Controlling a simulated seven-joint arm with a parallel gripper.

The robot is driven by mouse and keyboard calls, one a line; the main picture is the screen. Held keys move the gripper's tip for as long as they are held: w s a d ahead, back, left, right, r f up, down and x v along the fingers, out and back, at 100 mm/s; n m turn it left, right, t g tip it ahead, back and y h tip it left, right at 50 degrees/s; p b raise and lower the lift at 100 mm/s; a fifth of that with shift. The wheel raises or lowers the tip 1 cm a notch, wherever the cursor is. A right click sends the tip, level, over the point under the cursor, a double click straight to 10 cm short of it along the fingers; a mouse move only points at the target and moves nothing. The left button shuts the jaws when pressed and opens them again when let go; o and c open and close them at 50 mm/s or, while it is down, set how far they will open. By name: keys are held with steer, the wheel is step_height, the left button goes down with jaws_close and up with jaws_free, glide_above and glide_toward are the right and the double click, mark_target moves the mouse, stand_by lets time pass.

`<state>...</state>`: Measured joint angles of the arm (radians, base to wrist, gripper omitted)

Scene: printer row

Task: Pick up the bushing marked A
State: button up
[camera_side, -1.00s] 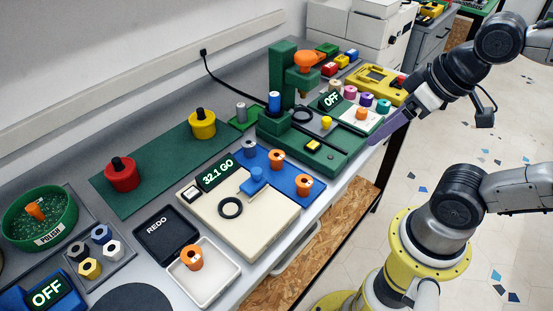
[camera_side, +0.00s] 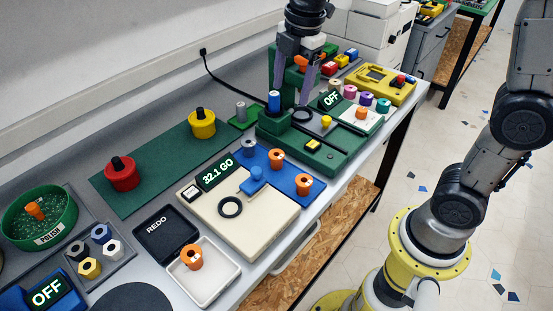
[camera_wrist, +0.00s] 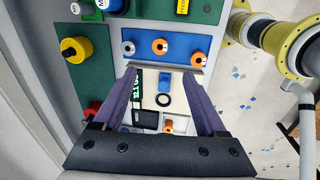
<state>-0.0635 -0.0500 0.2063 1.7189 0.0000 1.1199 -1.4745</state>
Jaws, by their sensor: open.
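My gripper (camera_side: 289,98) is open and empty, high over the green press (camera_side: 330,155); its two purple fingers also show in the wrist view (camera_wrist: 162,75). A blue holder (camera_side: 289,188) carries a grey bushing (camera_side: 249,149) and two orange bushings, one in the middle (camera_side: 277,158) and one at the near end (camera_side: 303,185). Another orange bushing (camera_side: 192,256) stands in the white REDO tray (camera_side: 222,290). Marks on the bushing tops are too small to read surely, so I cannot tell which is A. The wrist view shows the blue holder (camera_wrist: 180,47) just beyond my fingertips.
A cream gauge (camera_side: 270,220) with a black ring (camera_side: 230,207) and a display reading 32.1 GO stands beside the blue holder. Red (camera_side: 122,175) and yellow (camera_side: 202,124) knobbed cylinders stand on a green mat (camera_side: 160,155). The press column (camera_side: 283,75) is close to my fingers.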

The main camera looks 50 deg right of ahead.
steer(key=g, duration=0.1)
glide_above(277, 154)
step_height(277, 154, down, 6)
steer(key=shift+g, duration=0.3)
step_height(277, 154, down, 14)
jaws_close()
stand_by(0.4)
